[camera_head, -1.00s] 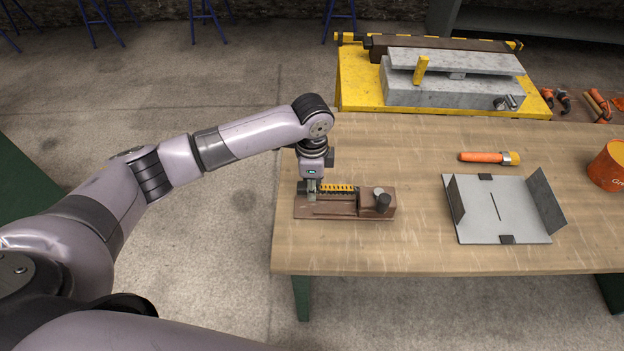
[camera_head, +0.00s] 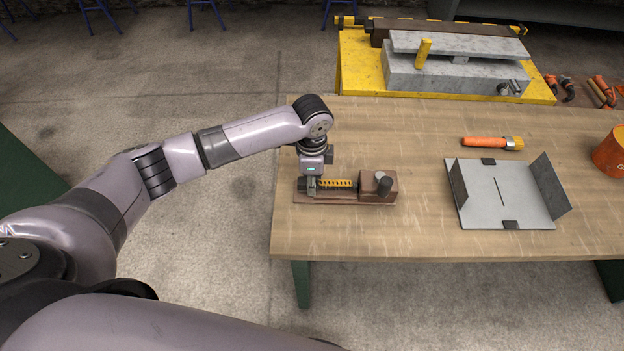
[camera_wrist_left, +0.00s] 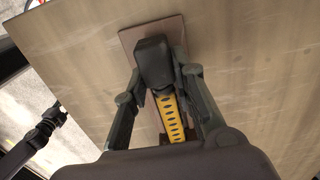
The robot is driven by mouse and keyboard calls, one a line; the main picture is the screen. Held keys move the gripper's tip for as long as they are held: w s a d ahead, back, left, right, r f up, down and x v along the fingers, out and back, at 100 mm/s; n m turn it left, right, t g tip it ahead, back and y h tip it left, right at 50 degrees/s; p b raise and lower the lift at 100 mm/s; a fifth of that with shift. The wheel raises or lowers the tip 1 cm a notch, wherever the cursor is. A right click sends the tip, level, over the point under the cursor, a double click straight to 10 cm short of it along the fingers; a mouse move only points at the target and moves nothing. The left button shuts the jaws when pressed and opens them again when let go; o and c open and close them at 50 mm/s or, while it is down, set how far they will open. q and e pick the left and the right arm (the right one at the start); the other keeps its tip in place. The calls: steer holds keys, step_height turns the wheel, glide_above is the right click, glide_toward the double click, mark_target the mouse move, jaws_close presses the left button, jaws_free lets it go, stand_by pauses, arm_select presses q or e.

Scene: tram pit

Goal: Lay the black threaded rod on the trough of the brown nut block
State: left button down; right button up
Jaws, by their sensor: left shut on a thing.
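The brown nut block (camera_head: 376,198) lies on the wooden table near its left edge. It has a long base, a yellow perforated strip (camera_head: 342,183) and a raised right end with a dark knob. My left gripper (camera_head: 311,192) is over the block's left part, pointing down. The brown base (camera_wrist_left: 130,38) lies beneath. Whether the rod touches the trough is hidden by the gripper. My right gripper is out of view.
A grey tray with upright sides (camera_head: 507,208) lies right of the block. A yellow platform with grey slabs (camera_head: 455,72) is behind. The table between block and tray is clear.

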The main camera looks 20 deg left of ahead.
arm_select(q)
steer(key=shift+f, duration=0.25)
stand_by(0.4)
steer(key=c, duration=1.7)
jaws_free()
steer(key=o, duration=0.5)
steer(key=shift+c, duration=0.2)
step_height(320, 180, up, 12)
